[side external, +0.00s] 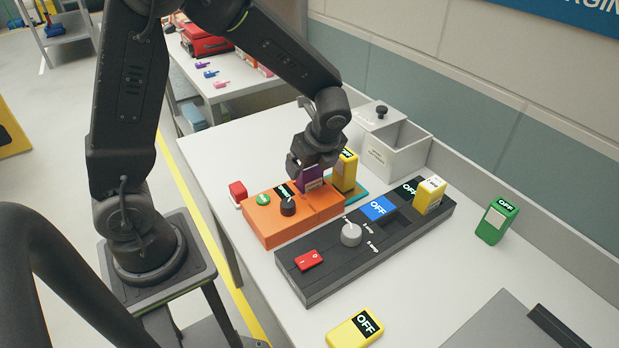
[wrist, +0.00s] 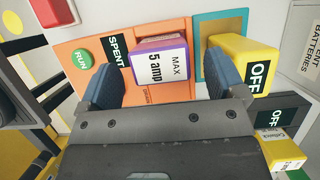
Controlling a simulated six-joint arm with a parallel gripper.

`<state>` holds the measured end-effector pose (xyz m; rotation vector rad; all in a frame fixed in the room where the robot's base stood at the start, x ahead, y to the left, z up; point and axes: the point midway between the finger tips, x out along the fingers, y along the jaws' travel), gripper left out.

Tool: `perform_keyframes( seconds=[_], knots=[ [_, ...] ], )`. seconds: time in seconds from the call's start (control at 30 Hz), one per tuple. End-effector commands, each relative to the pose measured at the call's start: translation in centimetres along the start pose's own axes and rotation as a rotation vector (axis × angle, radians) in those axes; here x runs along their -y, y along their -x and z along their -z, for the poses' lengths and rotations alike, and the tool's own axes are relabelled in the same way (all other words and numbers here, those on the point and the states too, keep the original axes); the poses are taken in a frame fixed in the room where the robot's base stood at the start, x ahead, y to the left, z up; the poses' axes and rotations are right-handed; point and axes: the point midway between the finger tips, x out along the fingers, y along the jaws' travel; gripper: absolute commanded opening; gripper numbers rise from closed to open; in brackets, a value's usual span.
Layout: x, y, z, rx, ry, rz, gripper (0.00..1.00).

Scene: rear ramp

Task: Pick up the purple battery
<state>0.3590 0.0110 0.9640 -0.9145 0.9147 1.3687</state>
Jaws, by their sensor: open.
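The purple battery (side external: 311,179) stands upright in the orange device (side external: 270,228), at the end beyond its dark knob. In the wrist view the purple battery (wrist: 161,62) shows a white label reading "MAX 5 amp". My gripper (side external: 307,165) is over the battery. In the wrist view the blue-grey fingers of my gripper (wrist: 163,75) are open, one on each side of the battery, with a visible gap on both sides. The lower part of the battery is hidden inside the orange device.
A yellow battery (side external: 344,172) stands close beside the purple one on a teal-edged pad. A black charger (side external: 330,276) holds another yellow battery (side external: 430,195). A green battery (side external: 497,221) and a yellow battery (side external: 355,328) are on the table. A white bin (side external: 398,155) stands behind.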

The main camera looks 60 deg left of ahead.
Motion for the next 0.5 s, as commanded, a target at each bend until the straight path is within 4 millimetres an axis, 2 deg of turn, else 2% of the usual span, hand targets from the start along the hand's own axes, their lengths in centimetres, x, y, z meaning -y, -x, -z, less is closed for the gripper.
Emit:
perform_keyframes(
  seconds=[0.2,0.3,0.5],
  knots=[
    [0.0,-3.2,0.0,-0.001,0.0,-0.004,0.89],
    [0.0,-3.9,0.0,-0.002,0.0,-0.003,0.89],
    [0.1,-4.0,0.0,-0.002,0.0,-0.001,0.89]
  ],
)
